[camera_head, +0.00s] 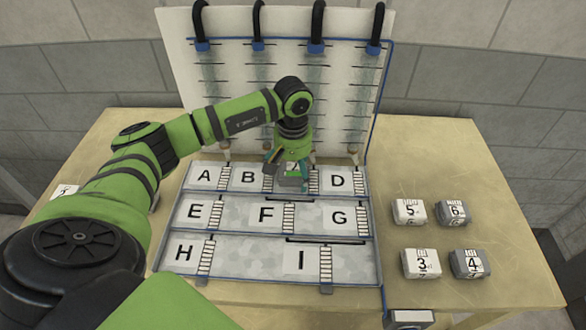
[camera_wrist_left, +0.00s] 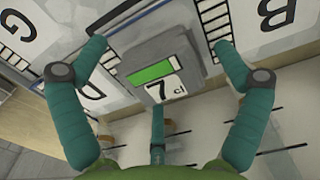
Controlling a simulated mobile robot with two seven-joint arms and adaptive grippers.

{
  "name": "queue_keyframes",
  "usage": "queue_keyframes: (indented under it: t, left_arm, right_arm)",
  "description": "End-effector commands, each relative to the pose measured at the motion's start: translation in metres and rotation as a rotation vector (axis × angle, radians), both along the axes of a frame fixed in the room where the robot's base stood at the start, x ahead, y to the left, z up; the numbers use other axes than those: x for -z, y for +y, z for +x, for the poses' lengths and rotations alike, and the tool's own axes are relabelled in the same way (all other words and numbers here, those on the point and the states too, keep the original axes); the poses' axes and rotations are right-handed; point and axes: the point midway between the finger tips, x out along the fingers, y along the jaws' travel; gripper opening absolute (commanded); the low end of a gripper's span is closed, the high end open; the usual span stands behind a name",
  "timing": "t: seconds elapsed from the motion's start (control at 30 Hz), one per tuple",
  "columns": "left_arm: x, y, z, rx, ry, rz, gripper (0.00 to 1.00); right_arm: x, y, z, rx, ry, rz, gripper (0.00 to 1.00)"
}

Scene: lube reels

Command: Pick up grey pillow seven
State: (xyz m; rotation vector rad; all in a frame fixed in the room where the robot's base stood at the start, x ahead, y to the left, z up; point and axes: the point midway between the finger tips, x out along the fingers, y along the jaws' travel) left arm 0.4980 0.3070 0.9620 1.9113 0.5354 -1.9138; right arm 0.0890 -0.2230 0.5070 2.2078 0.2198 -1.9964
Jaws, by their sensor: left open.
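Grey pillow seven (camera_wrist_left: 150,62) is a grey block with a green bar and a white "7 cl" label. It lies at the top row of the lettered board, between the B and D labels. In the head view pillow seven (camera_head: 291,183) is partly covered by my left gripper (camera_head: 288,170). My left gripper (camera_wrist_left: 160,45) has its teal fingers spread around the pillow, with gaps visible on both sides in the wrist view. My right gripper is not in view.
The lettered board (camera_head: 270,217) has rows marked A to I. Pillows five (camera_head: 409,212), six (camera_head: 454,213), three (camera_head: 421,264) and four (camera_head: 469,264) sit on the table (camera_head: 520,265) to the right. An upright panel (camera_head: 345,75) with black hooks stands behind.

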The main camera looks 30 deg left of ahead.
Motion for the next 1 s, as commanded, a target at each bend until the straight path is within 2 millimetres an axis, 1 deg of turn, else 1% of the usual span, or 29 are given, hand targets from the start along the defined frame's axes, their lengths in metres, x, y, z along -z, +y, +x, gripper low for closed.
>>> queue_keyframes:
  t: [0.2, 0.23, 0.27, 0.3, 0.37, 0.4, 0.53, 0.57, 0.8, 0.93, 1.0]
  left_arm:
    - [0.002, 0.000, 0.000, 0.000, -0.001, 0.001, 0.98]
    - [0.002, 0.000, 0.000, 0.000, -0.001, 0.001, 0.94]
    - [0.002, 0.000, 0.000, 0.000, -0.001, 0.001, 0.82]
    - [0.002, 0.000, 0.000, 0.000, -0.001, 0.001, 0.66]
    - [0.002, 0.000, 0.000, -0.001, -0.001, 0.001, 0.42]
    - [0.002, 0.000, 0.000, -0.001, -0.001, 0.001, 0.35]
    - [0.002, 0.000, 0.000, 0.000, 0.000, 0.000, 0.34]
    - [0.002, 0.000, 0.000, 0.000, 0.000, 0.000, 0.29]
    - [0.002, 0.000, 0.000, 0.000, 0.001, 0.001, 0.29]
    - [-0.004, 0.000, 0.001, 0.000, -0.002, 0.000, 0.29]
    - [-0.012, 0.001, 0.001, -0.001, -0.005, 0.002, 0.29]
  right_arm:
    - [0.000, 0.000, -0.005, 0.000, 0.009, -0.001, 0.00]
    - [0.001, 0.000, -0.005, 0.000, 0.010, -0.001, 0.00]
    - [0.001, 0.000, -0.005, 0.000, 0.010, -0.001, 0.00]
    - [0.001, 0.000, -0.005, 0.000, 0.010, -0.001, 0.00]
    - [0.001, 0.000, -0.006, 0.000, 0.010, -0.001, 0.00]
    - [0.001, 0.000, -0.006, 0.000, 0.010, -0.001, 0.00]
    - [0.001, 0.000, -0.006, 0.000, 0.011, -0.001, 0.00]
    - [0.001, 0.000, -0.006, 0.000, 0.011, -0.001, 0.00]
    - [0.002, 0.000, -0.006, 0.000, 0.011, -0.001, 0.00]
    - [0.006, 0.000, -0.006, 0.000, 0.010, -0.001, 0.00]
    - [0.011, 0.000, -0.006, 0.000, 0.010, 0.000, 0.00]
